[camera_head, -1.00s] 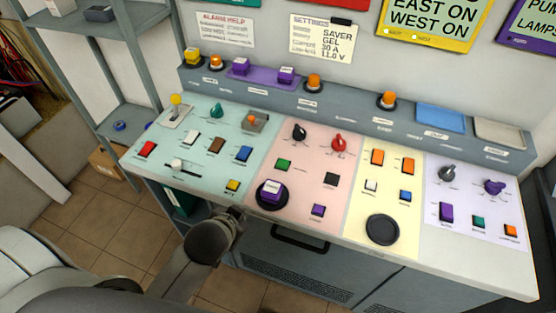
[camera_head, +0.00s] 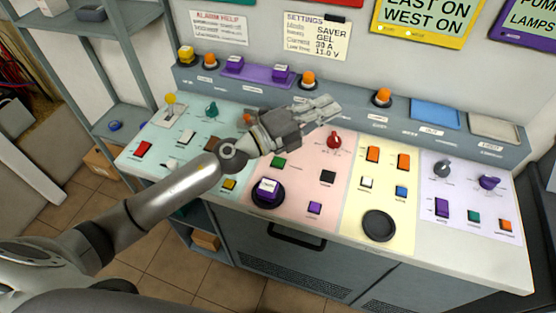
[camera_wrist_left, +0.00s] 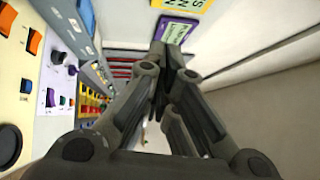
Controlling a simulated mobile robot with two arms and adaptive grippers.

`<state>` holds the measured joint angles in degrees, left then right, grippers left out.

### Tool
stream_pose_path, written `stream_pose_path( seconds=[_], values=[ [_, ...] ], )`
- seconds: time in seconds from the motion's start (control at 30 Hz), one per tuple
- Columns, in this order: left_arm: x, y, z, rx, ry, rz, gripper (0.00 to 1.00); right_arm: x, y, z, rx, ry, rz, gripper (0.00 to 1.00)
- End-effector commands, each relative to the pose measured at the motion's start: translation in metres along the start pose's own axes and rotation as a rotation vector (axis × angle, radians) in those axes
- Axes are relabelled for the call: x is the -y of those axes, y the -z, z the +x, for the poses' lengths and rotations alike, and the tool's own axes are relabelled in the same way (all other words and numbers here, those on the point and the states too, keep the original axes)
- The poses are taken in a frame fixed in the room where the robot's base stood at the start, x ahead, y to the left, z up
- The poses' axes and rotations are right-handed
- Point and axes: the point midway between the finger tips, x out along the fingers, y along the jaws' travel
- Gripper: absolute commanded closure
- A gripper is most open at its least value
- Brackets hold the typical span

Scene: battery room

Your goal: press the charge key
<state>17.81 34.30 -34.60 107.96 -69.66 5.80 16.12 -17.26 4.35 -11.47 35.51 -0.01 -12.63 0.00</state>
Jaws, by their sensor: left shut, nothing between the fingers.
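The sloped control desk has teal, pink, yellow and lilac panels with many keys. Their labels are too small to read, so I cannot tell which is the charge key. The pink panel holds a green key (camera_head: 278,162), a black key (camera_head: 328,177), a small purple key (camera_head: 315,207), a red knob (camera_head: 334,140) and a purple-and-white button (camera_head: 268,189) on a black disc. My left gripper (camera_head: 330,106) is shut and empty above the back of the pink panel, hiding its black knob. In the left wrist view its fingers (camera_wrist_left: 167,60) meet. My right gripper is out of view.
Orange lamps (camera_head: 308,78) line the desk's rear ledge. A settings card (camera_head: 317,37) hangs above, reading "SAVER", "GEL", "30 A", "11.0 V". A grey shelf (camera_head: 118,120) stands at the left. A round black disc (camera_head: 379,226) lies on the yellow panel.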

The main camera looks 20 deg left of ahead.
Motion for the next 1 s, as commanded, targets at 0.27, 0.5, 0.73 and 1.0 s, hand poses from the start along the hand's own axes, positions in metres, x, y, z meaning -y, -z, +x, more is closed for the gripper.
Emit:
stream_pose_path(
  seconds=[0.27,0.5,0.73,1.0],
  values=[
    [-0.062,-0.015,-0.014,-0.349,-0.374,0.443,1.0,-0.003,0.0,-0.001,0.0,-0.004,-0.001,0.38],
    [-0.104,-0.074,-0.058,-0.463,-0.712,0.653,1.0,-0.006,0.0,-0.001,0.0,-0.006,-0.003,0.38],
    [-0.113,-0.097,-0.076,-0.48,-0.827,0.702,1.0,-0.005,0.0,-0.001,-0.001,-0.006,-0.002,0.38],
    [-0.113,-0.098,-0.077,-0.481,-0.831,0.703,1.0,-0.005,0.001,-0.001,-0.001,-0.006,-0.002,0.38]
  ],
)
